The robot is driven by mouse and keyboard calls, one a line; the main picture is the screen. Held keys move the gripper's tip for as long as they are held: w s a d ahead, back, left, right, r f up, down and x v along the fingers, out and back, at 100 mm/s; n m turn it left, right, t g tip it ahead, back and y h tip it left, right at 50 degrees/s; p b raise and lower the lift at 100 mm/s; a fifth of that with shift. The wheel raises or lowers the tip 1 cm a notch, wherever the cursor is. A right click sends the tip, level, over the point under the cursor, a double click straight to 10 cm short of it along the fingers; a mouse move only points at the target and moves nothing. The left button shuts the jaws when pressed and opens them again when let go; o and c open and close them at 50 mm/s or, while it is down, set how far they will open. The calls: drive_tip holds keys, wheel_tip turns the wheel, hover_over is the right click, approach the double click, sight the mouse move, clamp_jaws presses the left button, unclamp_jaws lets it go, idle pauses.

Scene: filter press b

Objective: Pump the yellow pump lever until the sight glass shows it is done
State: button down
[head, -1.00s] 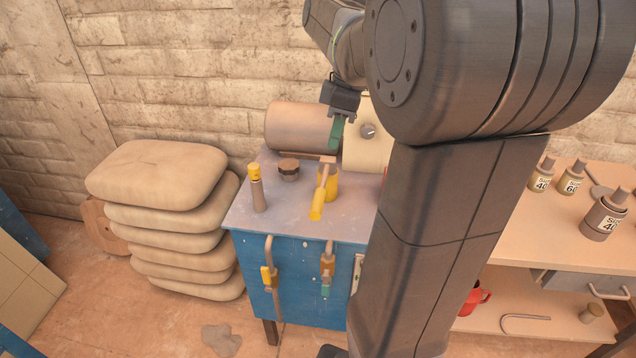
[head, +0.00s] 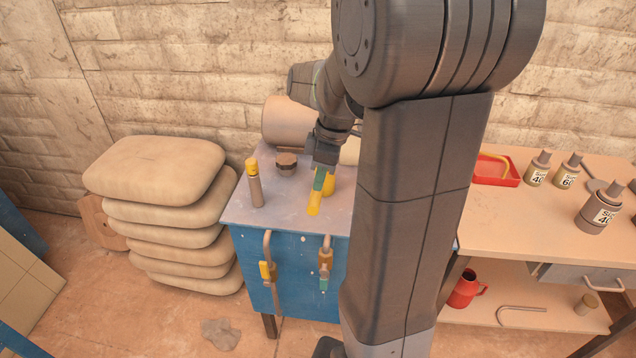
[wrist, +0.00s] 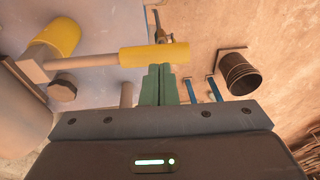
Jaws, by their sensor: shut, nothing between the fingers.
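The yellow pump lever (head: 313,206) slants down toward the front on top of the blue bench (head: 290,265). In the wrist view the lever's yellow grip (wrist: 155,55) lies across the picture, joined by a bare rod to a fitting beside a yellow cylinder (wrist: 58,36). My gripper (head: 319,180) has green fingers, shut together and empty, pointing down at the lever. In the wrist view the fingertips (wrist: 166,70) sit right by the grip; I cannot tell whether they touch it. I cannot make out the sight glass; my arm hides part of the bench.
A yellow-capped post (head: 255,185) and a dark round cap (head: 286,161) stand on the bench. A large cylinder (head: 285,125) lies behind. Stacked sacks (head: 160,170) are at the left. A table (head: 520,215) with bottles is at the right.

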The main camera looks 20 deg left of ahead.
drive_tip(key=shift+x, duration=0.95)
